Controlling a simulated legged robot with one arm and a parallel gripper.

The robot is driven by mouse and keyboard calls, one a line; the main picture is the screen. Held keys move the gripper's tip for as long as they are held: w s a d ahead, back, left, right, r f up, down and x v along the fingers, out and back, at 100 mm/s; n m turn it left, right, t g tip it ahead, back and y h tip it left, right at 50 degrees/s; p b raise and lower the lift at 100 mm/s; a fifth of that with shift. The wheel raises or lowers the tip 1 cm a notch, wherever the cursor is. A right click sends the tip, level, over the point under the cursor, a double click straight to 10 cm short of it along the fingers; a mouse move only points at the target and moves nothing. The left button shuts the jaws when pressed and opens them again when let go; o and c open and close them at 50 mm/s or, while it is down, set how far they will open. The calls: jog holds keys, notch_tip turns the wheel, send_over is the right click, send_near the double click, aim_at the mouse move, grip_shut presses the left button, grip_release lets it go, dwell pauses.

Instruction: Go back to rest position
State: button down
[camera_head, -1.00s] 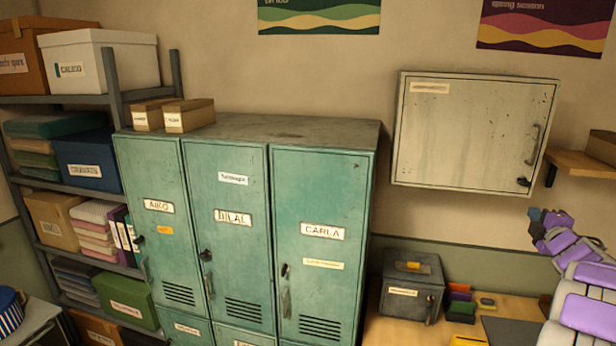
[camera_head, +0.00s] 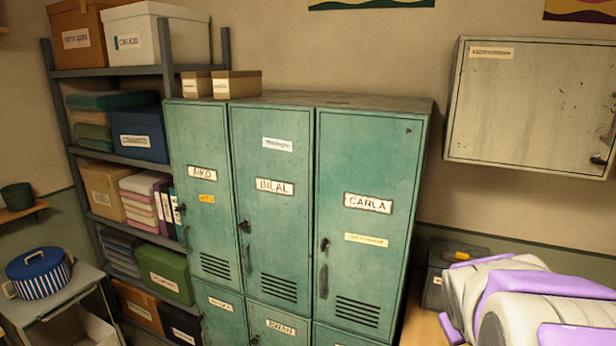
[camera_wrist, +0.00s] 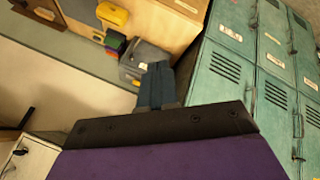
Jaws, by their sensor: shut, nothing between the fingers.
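My gripper (camera_wrist: 156,84) shows in the wrist view as two dark blue-grey fingers closed together, with nothing between them. It is in the air, apart from the lockers and the small grey box as far as I can tell. In the head view my white and purple arm fills the lower right, and the gripper itself is out of that picture. The green lockers (camera_head: 372,150) stand in the middle with their doors shut; they also show in the wrist view (camera_wrist: 230,50). The arm partly hides the small grey metal box (camera_head: 436,283).
A grey wall cabinet (camera_head: 535,105) hangs shut at the right. A shelf rack (camera_head: 120,157) with boxes and folders stands left of the lockers. A blue striped pot (camera_head: 40,280) sits on a grey cart (camera_head: 62,300) at the lower left.

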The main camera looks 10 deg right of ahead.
jog(key=s+a+f+g+y+b, duration=0.2)
jog(key=s+a+f, duration=0.3)
jog(key=s+a, duration=0.5)
jog(key=s+a+f+g+y+b, duration=0.2)
jog(key=s+a+f, duration=0.4)
jog(key=s+a, duration=0.5)
jog(key=shift+s+f+g+y, duration=0.3)
jog(key=shift+s+g+y, duration=0.2)
jog(key=shift+s+g, duration=0.6)
